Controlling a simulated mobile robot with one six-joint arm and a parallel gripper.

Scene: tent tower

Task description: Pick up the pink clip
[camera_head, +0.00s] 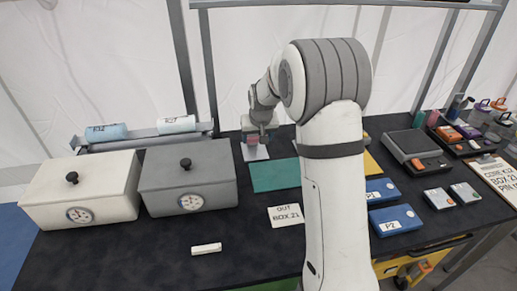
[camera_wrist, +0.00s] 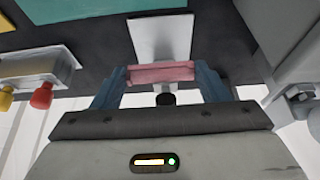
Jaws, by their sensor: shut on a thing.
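The pink clip (camera_wrist: 160,73) is a small pink bar between the two blue fingers of my gripper (camera_wrist: 162,82) in the wrist view. The fingers touch it at both ends, and my gripper is shut on it. A white card (camera_wrist: 162,38) lies behind the clip in that view. In the head view my gripper (camera_head: 254,136) is at the back of the table, left of my arm, above the white card (camera_head: 256,152). The pink clip shows there only as a small patch (camera_head: 253,139). I cannot tell whether it touches the card.
A grey lidded box (camera_head: 187,178) and a white lidded box (camera_head: 80,190) stand left of my gripper. A teal mat (camera_head: 274,176) lies in front of it. Blue cases (camera_head: 395,219) and a dark grey device (camera_head: 412,146) are at the right. The front left tabletop is mostly clear.

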